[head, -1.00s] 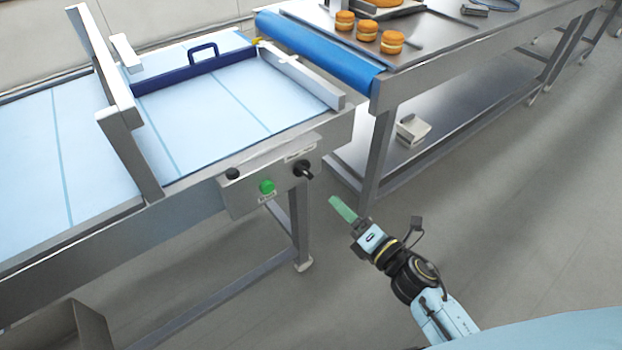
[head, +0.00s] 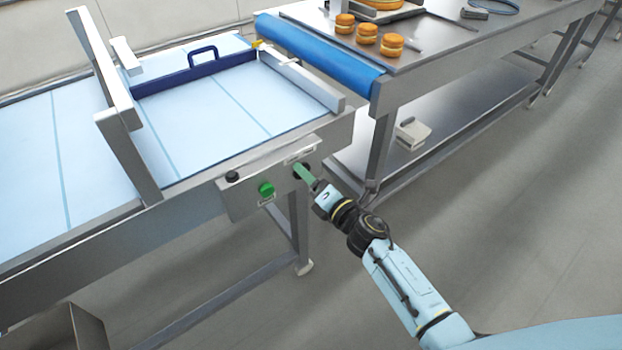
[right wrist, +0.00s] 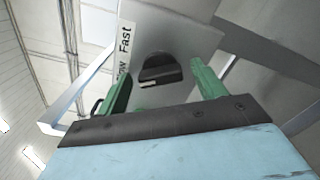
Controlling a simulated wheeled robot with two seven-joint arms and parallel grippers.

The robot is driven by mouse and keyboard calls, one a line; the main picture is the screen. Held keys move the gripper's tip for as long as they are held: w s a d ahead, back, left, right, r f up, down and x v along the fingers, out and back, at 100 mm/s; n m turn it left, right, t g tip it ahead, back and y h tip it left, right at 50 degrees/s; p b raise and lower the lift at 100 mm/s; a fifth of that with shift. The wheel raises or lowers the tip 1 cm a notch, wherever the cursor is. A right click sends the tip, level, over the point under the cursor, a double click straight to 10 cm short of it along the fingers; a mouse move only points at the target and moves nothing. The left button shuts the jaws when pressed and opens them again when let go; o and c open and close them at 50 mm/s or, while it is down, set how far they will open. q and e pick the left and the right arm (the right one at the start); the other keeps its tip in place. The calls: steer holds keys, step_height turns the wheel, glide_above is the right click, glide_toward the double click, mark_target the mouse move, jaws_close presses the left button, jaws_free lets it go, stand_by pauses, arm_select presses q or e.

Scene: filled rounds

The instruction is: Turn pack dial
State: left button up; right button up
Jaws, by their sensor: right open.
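The pack dial is a black knob on the right end of the conveyor's control panel (head: 235,203). In the head view it is mostly hidden behind my right gripper (head: 304,173). In the right wrist view the dial (right wrist: 160,70) sits between the two green fingers of my right gripper (right wrist: 160,90), with gaps on both sides. The gripper is open, and the fingers do not appear to touch the dial. A label (right wrist: 124,50) beside the dial reads "Fast", with a partly hidden word below. My left gripper is in neither view.
A green button (head: 266,189) and a smaller black knob (head: 232,176) sit left of the dial. The conveyor belt (head: 210,115) carries a blue handled bar (head: 190,75). A steel table (head: 440,50) with filled rounds (head: 367,35) stands behind right. Floor at right is clear.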

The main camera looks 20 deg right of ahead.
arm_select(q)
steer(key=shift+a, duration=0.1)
arm_select(e)
steer(key=shift+c, duration=0.6)
steer(key=c, duration=0.9)
